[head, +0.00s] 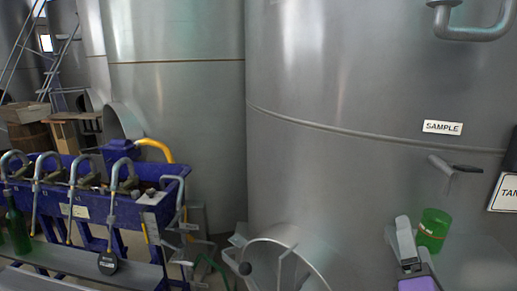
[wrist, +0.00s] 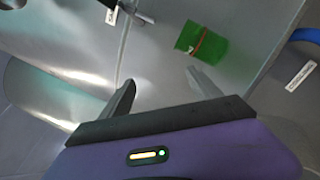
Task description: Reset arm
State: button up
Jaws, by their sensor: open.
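My gripper (head: 417,235) is at the lower right of the head view, in front of the large steel tank (head: 350,80). In the wrist view its two dark fingers (wrist: 160,88) are spread apart with nothing between them. A green cup (head: 433,229) with a red line stands beside the fingers, to their right in the head view. In the wrist view the green cup (wrist: 201,43) lies beyond the fingertips, apart from them. What carries the cup is hard to make out.
A sample tap (head: 446,168) sticks out of the tank under a SAMPLE label (head: 442,127). A second sign (head: 505,192) is at the right edge. A round manway (head: 285,262) is low on the tank. A blue bottling filler (head: 90,200) with a green bottle (head: 17,228) stands left.

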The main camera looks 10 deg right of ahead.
jog(key=s+a+f+m+t+y, duration=0.2)
jog(key=s+a+f+m+y, duration=0.5)
jog(key=s+a+f+m, duration=0.5)
jog(key=s+f+m+g, duration=0.2)
jog(key=s+f+m, duration=0.1)
jog(key=s, duration=0.7)
jog(key=s+a+f+m+g+y, duration=0.1)
jog(key=s+f+m+g, duration=0.2)
jog(key=s, duration=0.7)
jog(key=shift+s+f+m+y, duration=0.35)
jog(key=shift+f+m, duration=0.35)
jog(key=shift+m, duration=0.4)
jog(key=shift+a, duration=0.1)
